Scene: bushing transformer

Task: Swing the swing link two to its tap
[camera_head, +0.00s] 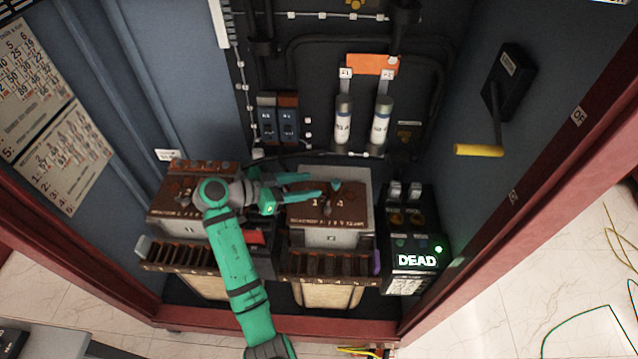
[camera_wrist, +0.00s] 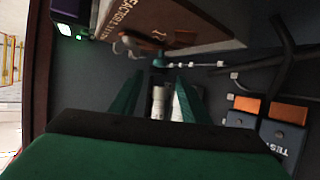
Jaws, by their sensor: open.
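My gripper (camera_head: 317,184) is open and empty. It reaches in from the left, with its fingertips over or near the left part of the right-hand brown-topped unit (camera_head: 352,209). On that brown top is a small grey and teal link (camera_head: 330,197); I cannot tell which numbered link it is or which tap it points at. In the wrist view my gripper (camera_wrist: 157,82) shows two apart fingers, and nothing is held between them. The brown top (camera_wrist: 165,18) is above them in that picture, with a grey link (camera_wrist: 127,43) near its edge.
A box with a lit DEAD sign (camera_head: 414,260) stands right of the unit. Two pale cylinders (camera_head: 343,122) stand behind it. A second brown-topped unit (camera_head: 185,192) is at left, partly behind my arm. A yellow-handled crank (camera_head: 478,150) is on the right wall.

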